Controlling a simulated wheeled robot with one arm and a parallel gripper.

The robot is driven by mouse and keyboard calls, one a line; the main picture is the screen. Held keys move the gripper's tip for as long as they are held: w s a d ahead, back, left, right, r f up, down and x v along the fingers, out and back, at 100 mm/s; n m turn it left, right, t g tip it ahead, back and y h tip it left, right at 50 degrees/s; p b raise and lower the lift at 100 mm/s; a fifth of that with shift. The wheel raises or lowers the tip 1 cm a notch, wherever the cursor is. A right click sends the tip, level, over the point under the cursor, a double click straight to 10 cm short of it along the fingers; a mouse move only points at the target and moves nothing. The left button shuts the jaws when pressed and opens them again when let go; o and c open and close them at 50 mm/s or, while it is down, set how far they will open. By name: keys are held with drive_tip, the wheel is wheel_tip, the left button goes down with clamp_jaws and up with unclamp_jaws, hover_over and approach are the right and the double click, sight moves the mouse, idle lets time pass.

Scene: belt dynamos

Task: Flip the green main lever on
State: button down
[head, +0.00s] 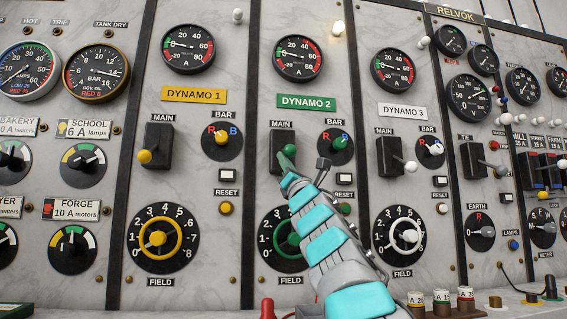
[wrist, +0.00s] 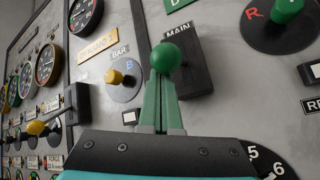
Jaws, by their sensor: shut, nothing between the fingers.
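The green main lever's round knob (head: 290,150) is in front of the lower part of its black MAIN switch box (head: 281,133), under the DYNAMO 2 plate. In the wrist view the green knob (wrist: 166,56) is just beyond my fingertips, with the black box (wrist: 192,65) behind it. My gripper (head: 286,164) is shut and empty, its fingers pointing up at the knob. In the wrist view my gripper (wrist: 160,105) overlaps the knob's lower edge; I cannot tell whether they touch. The lever's stem is hidden.
The yellow main lever (head: 144,156) is to the left and the white main lever (head: 410,167) to the right. The green BAR selector (head: 338,140) is close on the right. The green field wheel (head: 290,243) is below, partly behind my arm.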

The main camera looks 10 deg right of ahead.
sight(285, 148)
drive_tip(key=r+p, duration=0.1)
drive_tip(key=r, duration=0.1)
drive_tip(key=s+r+p, duration=0.1)
drive_tip(key=r+p, duration=0.1)
drive_tip(key=r, duration=0.1)
drive_tip(key=shift+s+r, duration=0.15)
drive_tip(key=shift+r, duration=0.05)
drive_tip(key=shift+f, duration=0.1)
drive_tip(key=shift+s, duration=0.1)
